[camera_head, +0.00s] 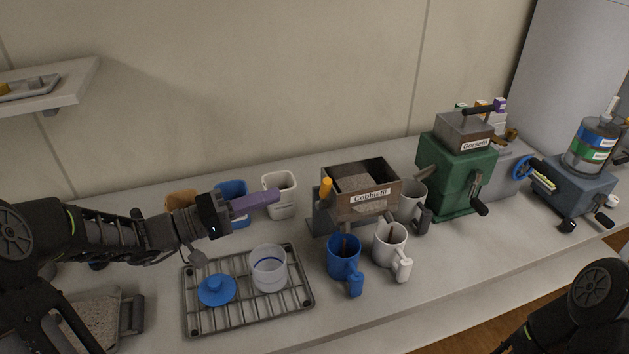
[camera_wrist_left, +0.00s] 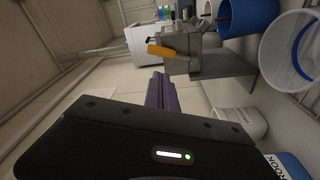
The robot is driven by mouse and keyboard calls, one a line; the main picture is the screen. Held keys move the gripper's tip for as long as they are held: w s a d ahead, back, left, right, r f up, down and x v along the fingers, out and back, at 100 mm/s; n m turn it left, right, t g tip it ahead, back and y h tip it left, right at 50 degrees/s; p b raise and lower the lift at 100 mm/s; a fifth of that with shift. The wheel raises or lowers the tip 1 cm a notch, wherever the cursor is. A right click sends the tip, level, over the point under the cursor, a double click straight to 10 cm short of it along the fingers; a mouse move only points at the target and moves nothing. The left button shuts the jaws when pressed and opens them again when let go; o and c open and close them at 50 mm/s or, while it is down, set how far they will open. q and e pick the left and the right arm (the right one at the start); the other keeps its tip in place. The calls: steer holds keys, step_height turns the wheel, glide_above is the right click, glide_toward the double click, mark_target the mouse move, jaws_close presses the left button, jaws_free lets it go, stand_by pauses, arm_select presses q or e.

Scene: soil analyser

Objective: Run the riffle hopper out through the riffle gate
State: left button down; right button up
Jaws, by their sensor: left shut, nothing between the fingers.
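The riffle hopper (camera_head: 368,187) is an open metal box with a white name label on its front, holding grey granular soil. An orange handle (camera_head: 325,187) stands at its left end; I take it for the gate lever. The handle also shows in the left wrist view (camera_wrist_left: 160,50), ahead of the fingers. A blue mug (camera_head: 344,259) and a white mug (camera_head: 389,245) stand at the hopper's front. My left gripper (camera_head: 276,195), with purple fingers, is shut and empty, left of the handle and apart from it. My right gripper is out of view.
A wire rack (camera_head: 188,302) holds a clear cup with a blue ring (camera_head: 268,268) and a blue lid (camera_head: 216,289). A white tub (camera_head: 279,192) and a blue tub (camera_head: 231,188) stand behind my gripper. A green grinder (camera_head: 440,174) stands right of the hopper.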

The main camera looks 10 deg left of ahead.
mark_target(324, 194)
arm_select(q)
steer(key=p+x, duration=0.3)
steer(key=x, duration=0.7)
stand_by(0.5)
